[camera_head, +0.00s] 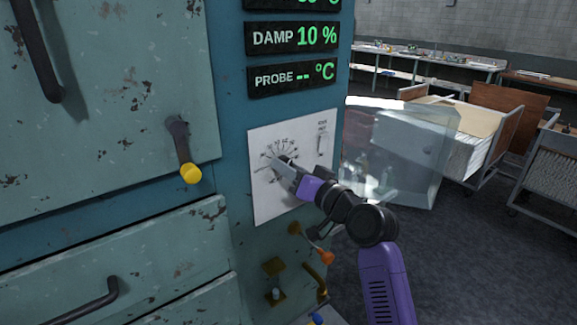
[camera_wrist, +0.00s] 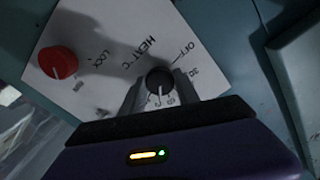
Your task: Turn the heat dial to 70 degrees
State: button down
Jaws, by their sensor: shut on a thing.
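The heat dial (camera_wrist: 159,80) is a small round black knob on a white panel marked HEAT °C, with OFF and 30 on its scale in the wrist view. My gripper (camera_wrist: 160,90) is shut on the dial, one grey finger on each side. A pale pointer line on the knob runs toward the gripper; the number it points at is hard to read. In the head view my gripper (camera_head: 281,164) reaches the white panel (camera_head: 262,205) from the right and mostly hides the dial.
A red knob (camera_wrist: 57,62) sits near the word LOCK. Green displays above read DAMP 10 % (camera_head: 294,38) and PROBE -- °C (camera_head: 294,77); the top one is cut off. A yellow-tipped handle (camera_head: 190,173) is left, a clear box (camera_head: 405,150) right.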

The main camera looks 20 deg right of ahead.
jog(key=shift+f+m, duration=0.1)
jog(key=shift+m, duration=0.4)
jog(key=c, duration=0.9)
grip_release()
jog(key=shift+s, duration=0.1)
jog(key=b+v, duration=0.1)
jog(key=v, duration=0.6)
jog(key=shift+s+b, duration=0.3)
jog(key=shift+d, duration=0.15)
